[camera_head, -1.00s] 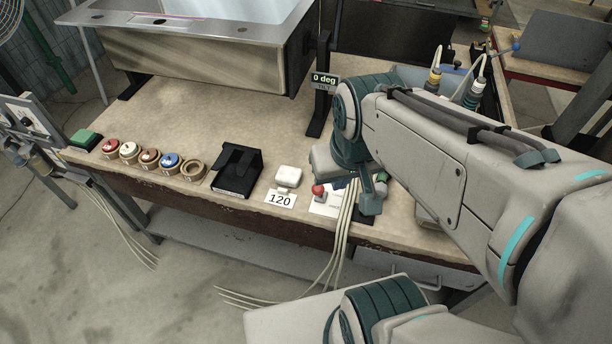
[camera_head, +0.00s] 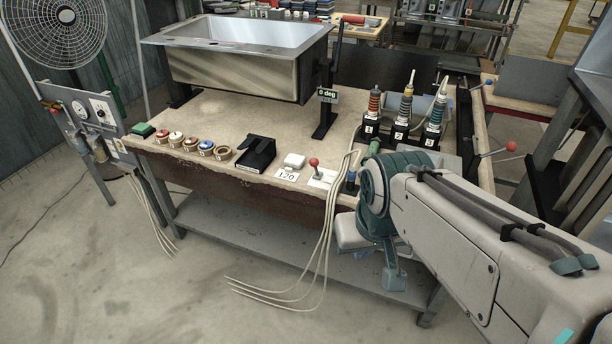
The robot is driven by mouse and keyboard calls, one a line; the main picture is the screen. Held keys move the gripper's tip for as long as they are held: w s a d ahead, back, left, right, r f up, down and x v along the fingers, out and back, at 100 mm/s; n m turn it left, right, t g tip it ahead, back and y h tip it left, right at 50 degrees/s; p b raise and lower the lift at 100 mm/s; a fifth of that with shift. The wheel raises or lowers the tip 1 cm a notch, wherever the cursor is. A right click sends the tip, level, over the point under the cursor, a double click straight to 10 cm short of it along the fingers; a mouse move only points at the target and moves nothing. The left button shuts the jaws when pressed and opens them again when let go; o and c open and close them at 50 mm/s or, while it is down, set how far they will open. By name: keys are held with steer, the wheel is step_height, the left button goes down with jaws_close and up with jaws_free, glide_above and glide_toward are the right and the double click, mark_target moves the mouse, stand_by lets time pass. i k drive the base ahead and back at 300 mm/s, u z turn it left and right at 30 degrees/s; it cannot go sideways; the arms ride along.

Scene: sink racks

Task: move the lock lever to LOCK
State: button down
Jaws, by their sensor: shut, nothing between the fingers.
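A small lever with a red knob (camera_head: 314,162) stands on a white label plate (camera_head: 322,179) near the bench's front edge, leaning slightly left. Another red-knobbed lever (camera_head: 510,147) sticks out at the bench's right side. I cannot read a LOCK mark on either, so I cannot tell which is the lock lever. My gripper (camera_head: 393,278) hangs low in front of the bench's front edge, to the right of and below the small lever. It is shut, empty and apart from both levers.
A steel sink (camera_head: 240,65) stands at the back. Pale cables (camera_head: 328,225) hang beside my arm. Numbered bottles (camera_head: 405,105) stand at right. The bench middle is clear.

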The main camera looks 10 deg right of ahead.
mark_target(314, 162)
steer(key=z, duration=0.25)
steer(key=i, duration=0.85)
steer(key=z, duration=0.1)
